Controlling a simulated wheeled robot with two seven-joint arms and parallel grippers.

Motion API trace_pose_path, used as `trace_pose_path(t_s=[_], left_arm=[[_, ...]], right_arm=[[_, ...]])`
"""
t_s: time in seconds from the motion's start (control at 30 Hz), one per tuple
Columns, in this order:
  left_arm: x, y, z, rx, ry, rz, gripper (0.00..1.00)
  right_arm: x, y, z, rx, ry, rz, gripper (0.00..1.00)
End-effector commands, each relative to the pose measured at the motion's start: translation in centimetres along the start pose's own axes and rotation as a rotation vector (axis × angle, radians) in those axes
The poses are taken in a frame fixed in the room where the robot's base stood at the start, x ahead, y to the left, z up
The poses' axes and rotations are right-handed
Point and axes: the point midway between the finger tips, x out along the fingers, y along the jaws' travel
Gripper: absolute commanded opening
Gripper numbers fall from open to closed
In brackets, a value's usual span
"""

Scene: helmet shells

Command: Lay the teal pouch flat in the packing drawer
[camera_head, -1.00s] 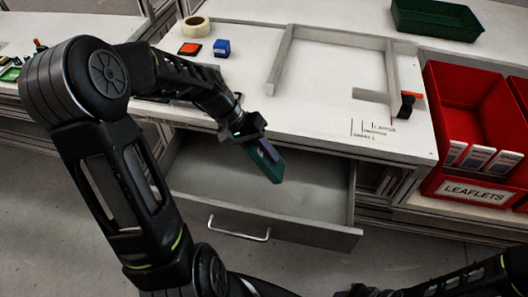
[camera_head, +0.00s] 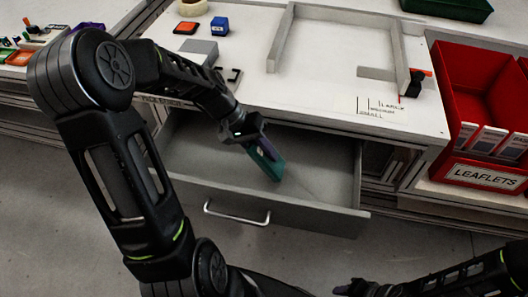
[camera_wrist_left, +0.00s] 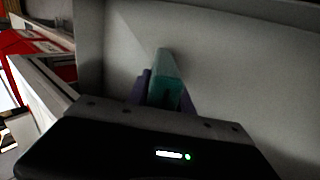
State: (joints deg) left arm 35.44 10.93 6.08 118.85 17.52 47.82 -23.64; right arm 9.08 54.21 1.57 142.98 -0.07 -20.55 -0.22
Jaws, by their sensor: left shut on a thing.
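The teal pouch (camera_head: 268,167) hangs tilted, its free end pointing down and toward the front of the open packing drawer (camera_head: 322,203). My left gripper (camera_head: 262,149) is shut on the pouch's upper end, over the drawer's inside. In the left wrist view the pouch (camera_wrist_left: 163,75) stands out between the purple-grey fingers, with the drawer's bare grey floor (camera_wrist_left: 235,65) beyond. I cannot tell whether its tip touches the floor. The drawer looks empty. A dark part at the bottom edge seems to be my right gripper (camera_head: 362,288); its fingers are unclear.
The white worktop (camera_head: 300,95) above the drawer carries a grey frame (camera_head: 279,40), a blue block (camera_head: 220,25), an orange-topped pad (camera_head: 186,28) and a tape roll (camera_head: 193,8). Red leaflet bins (camera_head: 465,85) stand at right. A green tray (camera_head: 450,8) is at the back.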

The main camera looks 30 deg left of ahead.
Motion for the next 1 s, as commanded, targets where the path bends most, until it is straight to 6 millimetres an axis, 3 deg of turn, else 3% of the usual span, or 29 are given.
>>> trace_pose_path(t_s=[0.23,0.27,0.57,0.87,1.0], left_arm=[[0.0,0.0,0.0,0.0,0.0,0.0,0.0],[0.0,0.0,0.0,0.0,0.0,0.0,0.29],[0.0,0.0,0.0,0.0,0.001,0.0,0.52],[-0.2,0.0,0.0,0.0,0.001,-0.001,0.52],[-1.4,0.0,-0.1,0.0,0.003,-0.001,0.52]], right_arm=[[0.0,0.0,0.0,0.0,0.0,0.0,0.36],[0.0,0.0,0.0,0.0,0.0,0.0,0.36],[0.0,0.0,0.0,0.0,0.0,0.0,0.36],[0.0,0.0,0.0,0.0,0.0,0.0,0.36],[-0.2,-0.1,0.0,0.0,0.0,0.0,0.36]])
